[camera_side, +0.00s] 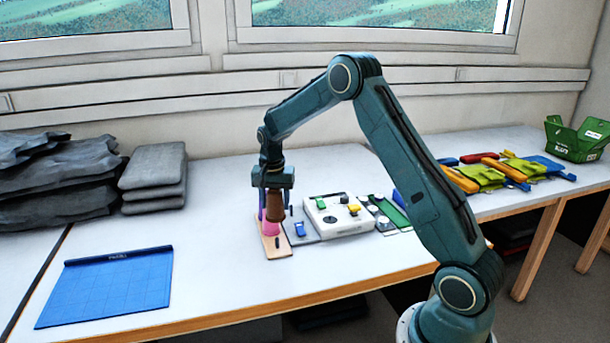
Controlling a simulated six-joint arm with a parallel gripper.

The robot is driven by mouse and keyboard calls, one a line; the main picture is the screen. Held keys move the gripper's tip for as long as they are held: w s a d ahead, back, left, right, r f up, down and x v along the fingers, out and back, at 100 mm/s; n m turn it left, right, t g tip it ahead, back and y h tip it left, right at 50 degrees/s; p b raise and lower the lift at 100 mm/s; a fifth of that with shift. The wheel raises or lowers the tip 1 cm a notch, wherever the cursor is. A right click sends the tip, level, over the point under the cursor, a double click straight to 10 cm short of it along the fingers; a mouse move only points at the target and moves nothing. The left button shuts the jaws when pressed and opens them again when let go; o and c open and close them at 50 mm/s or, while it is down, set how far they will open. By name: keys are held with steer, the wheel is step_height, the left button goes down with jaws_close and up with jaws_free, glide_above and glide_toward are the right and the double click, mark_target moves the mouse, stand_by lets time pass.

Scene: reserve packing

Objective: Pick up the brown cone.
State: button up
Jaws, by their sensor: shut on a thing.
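The brown cone (275,208) is between the fingers of my gripper (275,200), which points straight down over the table. The gripper is shut on the cone. The cone is just above or on a pink piece (270,228) that stands on a small tan wooden board (274,249); I cannot tell whether cone and pink piece touch. The fingers hide part of the cone, and something purple-pink shows behind them.
A white box with coloured parts (340,215) stands close on the right, with a grey plate and blue piece (300,229) beside the board. A blue mat (105,288) lies at the left. Grey cushions (154,178) are stacked at the back left. The table front is clear.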

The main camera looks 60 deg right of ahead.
step_height(320, 180, up, 9)
stand_by(0.3)
steer(key=shift+d, duration=0.1)
stand_by(0.5)
steer(key=w+d+f, duration=0.2)
steer(key=d+f, duration=0.3)
steer(key=d, duration=0.3)
steer(key=w+d+f, duration=0.2)
steer(key=d+f, duration=0.2)
steer(key=d, duration=0.4)
steer(key=shift+w+d+f, duration=0.35)
steer(key=shift+w+d, duration=0.05)
steer(key=shift+f, duration=0.2)
steer(key=shift+f, duration=1.95)
steer(key=shift+f, duration=1.85)
stand_by(0.7)
